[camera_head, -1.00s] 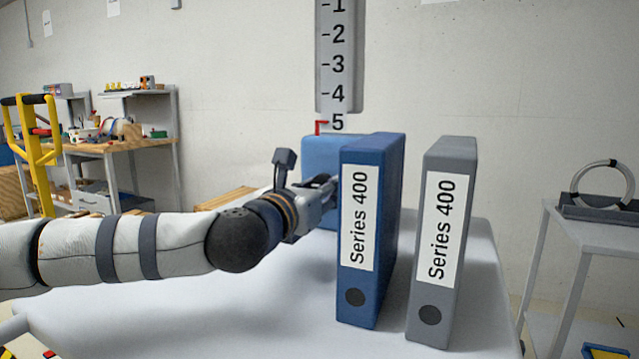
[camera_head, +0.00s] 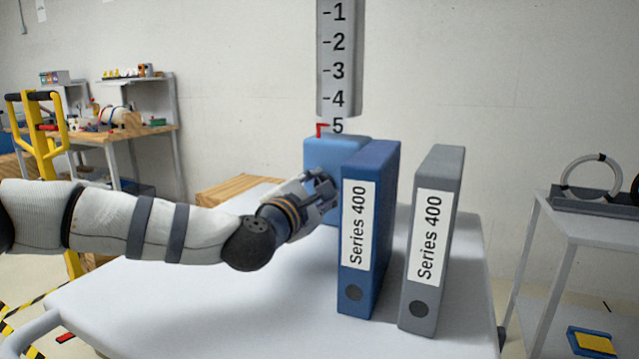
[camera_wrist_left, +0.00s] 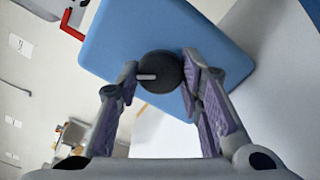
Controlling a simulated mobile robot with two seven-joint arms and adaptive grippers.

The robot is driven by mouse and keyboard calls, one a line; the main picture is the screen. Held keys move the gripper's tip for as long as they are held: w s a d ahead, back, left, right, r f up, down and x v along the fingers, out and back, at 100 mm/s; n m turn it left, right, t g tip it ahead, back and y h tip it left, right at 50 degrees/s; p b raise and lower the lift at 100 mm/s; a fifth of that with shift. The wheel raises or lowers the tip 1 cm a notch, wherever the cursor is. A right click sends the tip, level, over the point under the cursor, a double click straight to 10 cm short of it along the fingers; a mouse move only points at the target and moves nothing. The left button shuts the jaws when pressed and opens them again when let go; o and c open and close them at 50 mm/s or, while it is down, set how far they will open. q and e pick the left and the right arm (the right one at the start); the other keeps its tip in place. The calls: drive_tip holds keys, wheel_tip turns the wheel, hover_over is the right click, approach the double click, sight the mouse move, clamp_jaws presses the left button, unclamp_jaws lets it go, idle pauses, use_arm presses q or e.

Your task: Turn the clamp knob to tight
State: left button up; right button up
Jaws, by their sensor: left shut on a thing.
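The clamp knob (camera_wrist_left: 160,72) is round and black with a pale line mark, on the face of a blue block (camera_wrist_left: 140,30) in the left wrist view. The line points to the left in that view. My left gripper (camera_wrist_left: 161,78) is shut on the knob, one finger on each side. In the head view the blue block (camera_head: 322,152) stands at the back of the cart, below a grey scale (camera_head: 338,60) with a red pointer (camera_head: 321,129) by the 5. My right gripper is not in view.
A blue binder (camera_head: 376,150) stands close to the right of my left gripper, with a grey binder (camera_head: 447,160) beyond it. The white-covered cart top (camera_head: 190,300) is clear in front. A side table (camera_head: 600,235) with a ring stands at the right.

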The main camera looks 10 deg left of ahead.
use_arm(q)
drive_tip(key=shift+r+m+p, duration=0.1)
drive_tip(key=shift+m+p, duration=0.9)
drive_tip(key=shift+m, duration=2.5)
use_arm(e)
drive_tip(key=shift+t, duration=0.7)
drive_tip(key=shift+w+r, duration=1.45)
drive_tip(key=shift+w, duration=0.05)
use_arm(q)
drive_tip(key=o, duration=1.2)
drive_tip(key=shift+c, duration=0.2)
drive_tip(key=s, duration=0.4)
drive_tip(key=s+a, duration=0.1)
drive_tip(key=s, duration=0.3)
drive_tip(key=s+a, duration=0.1)
drive_tip(key=s, duration=0.2)
drive_tip(key=shift+s+a, duration=0.15)
drive_tip(key=shift+s, duration=0.25)
